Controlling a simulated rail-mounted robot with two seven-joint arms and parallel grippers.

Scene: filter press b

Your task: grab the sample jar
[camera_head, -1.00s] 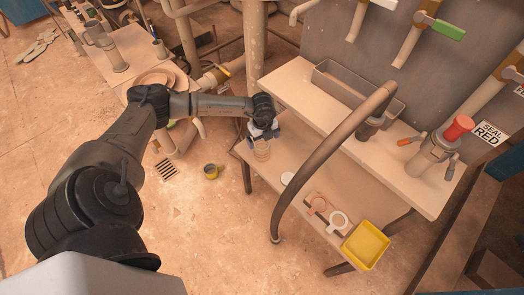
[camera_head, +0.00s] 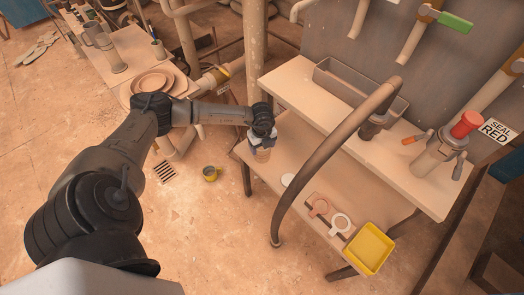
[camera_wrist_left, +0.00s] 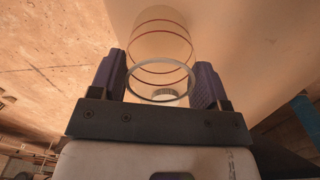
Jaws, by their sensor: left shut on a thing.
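The sample jar (camera_head: 262,155) is clear and stands at the left end of the lower bench shelf. In the left wrist view the jar (camera_wrist_left: 160,42) shows red lines around its wall and a pale round rim. My left gripper (camera_head: 263,139) is over the jar from above, with its fingers on either side of it. In the wrist view the dark fingers of the left gripper (camera_wrist_left: 158,82) are shut on the jar near its rim. The head view does not show clearly whether the jar's base touches the shelf. My right gripper is not in view.
A white disc (camera_head: 287,180), two ring-shaped pieces on a dark strip and a yellow tray (camera_head: 367,249) lie along the lower shelf (camera_head: 290,155). A thick curved hose (camera_head: 325,150) arches over it.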

